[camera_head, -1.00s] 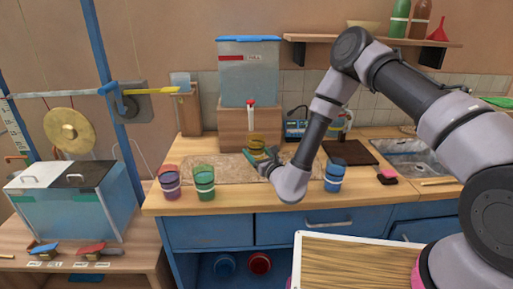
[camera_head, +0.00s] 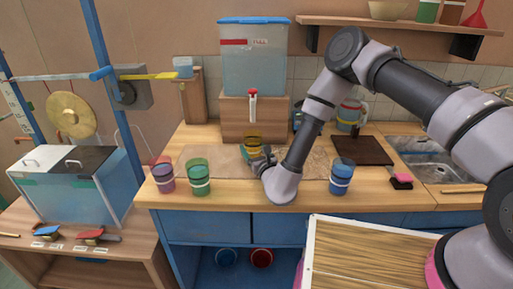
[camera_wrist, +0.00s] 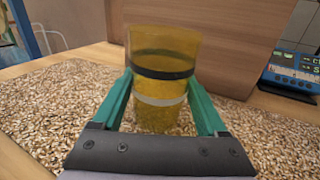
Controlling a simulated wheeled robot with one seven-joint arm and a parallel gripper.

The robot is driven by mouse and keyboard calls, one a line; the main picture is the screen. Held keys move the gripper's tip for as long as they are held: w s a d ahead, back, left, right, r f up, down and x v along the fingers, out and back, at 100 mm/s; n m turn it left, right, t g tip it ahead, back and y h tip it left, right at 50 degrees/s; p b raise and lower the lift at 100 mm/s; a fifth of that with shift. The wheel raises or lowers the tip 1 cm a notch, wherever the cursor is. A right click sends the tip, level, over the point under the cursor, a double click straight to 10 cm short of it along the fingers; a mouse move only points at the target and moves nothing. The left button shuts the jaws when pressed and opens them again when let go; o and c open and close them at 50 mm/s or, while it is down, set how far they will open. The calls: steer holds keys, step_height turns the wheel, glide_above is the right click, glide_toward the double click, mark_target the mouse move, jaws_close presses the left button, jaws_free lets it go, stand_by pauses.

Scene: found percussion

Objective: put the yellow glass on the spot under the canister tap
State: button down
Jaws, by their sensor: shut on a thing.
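The yellow glass (camera_head: 252,142) stands upright just in front of the wooden block under the canister (camera_head: 253,62). The red-and-white tap (camera_head: 253,103) sits on the front of that block, above the glass. In the wrist view the yellow glass (camera_wrist: 162,75) has a black band and a white band, and its base is on or just above a grain-patterned mat (camera_wrist: 60,95). My gripper (camera_wrist: 165,100) has its green fingers on both sides of the glass, shut on it. My gripper (camera_head: 258,158) partly hides the glass in the head view. The spot itself is hidden.
Red (camera_head: 163,176) and green (camera_head: 198,178) glasses stand at the counter's front left. A blue glass (camera_head: 342,177) stands right of my arm. A dark board (camera_head: 362,151) and the sink (camera_head: 428,160) are farther right. A blue device (camera_wrist: 294,72) shows at the wrist view's right.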

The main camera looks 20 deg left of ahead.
steer(key=shift+f, duration=0.15)
jaws_free()
